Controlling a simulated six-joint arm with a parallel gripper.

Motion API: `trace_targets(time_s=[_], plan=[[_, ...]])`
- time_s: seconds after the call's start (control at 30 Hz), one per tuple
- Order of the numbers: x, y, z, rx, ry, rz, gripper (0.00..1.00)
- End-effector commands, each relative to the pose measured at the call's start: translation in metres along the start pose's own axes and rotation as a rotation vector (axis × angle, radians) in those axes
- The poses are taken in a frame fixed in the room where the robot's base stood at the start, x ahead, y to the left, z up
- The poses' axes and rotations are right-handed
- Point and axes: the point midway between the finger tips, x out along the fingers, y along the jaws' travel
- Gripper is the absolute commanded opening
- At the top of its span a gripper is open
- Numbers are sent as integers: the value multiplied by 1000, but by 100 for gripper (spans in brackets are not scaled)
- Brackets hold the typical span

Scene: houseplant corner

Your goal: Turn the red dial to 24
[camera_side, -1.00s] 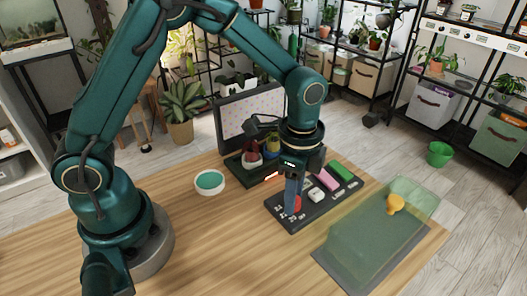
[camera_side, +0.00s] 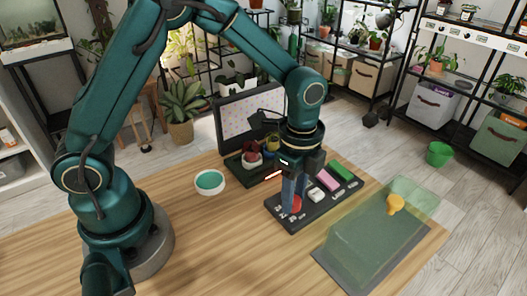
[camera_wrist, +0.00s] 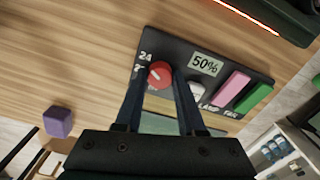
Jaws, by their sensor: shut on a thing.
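The red dial (camera_wrist: 159,75) sits at one end of a dark control panel (camera_wrist: 205,46). A white 24 (camera_wrist: 146,57) is printed beside the dial, and another label near it is partly hidden by a finger. A small pale mark shows on the dial's upper left, but its exact setting is too small to read. My gripper (camera_wrist: 160,77) points down with one finger on each side of the dial and is shut on it. In the side view the dial (camera_side: 296,204) shows between the fingers of my gripper (camera_side: 293,206).
On the panel are a 50% display (camera_wrist: 205,64), a white knob (camera_wrist: 196,88), a pink block (camera_wrist: 231,90) and a green block (camera_wrist: 254,98). A purple cube (camera_wrist: 58,122) shows in the wrist view. A white bowl (camera_side: 209,182) stands left.

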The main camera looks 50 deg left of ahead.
Motion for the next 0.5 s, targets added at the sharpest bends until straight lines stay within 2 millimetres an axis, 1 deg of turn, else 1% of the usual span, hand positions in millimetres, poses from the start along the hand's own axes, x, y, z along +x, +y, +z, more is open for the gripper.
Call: trace_targets(time_s=[0.03,0.07,0.1,0.37,0.43,0.5], plan=[[-1,0,0,-1,0,0,50],[-1,0,0,-1,0,0,62],[-1,0,0,-1,0,0,69],[0,0,0,-1,0,0,69],[-3,0,0,-1,1,-1,69],[-9,-1,0,-1,2,-3,69]])
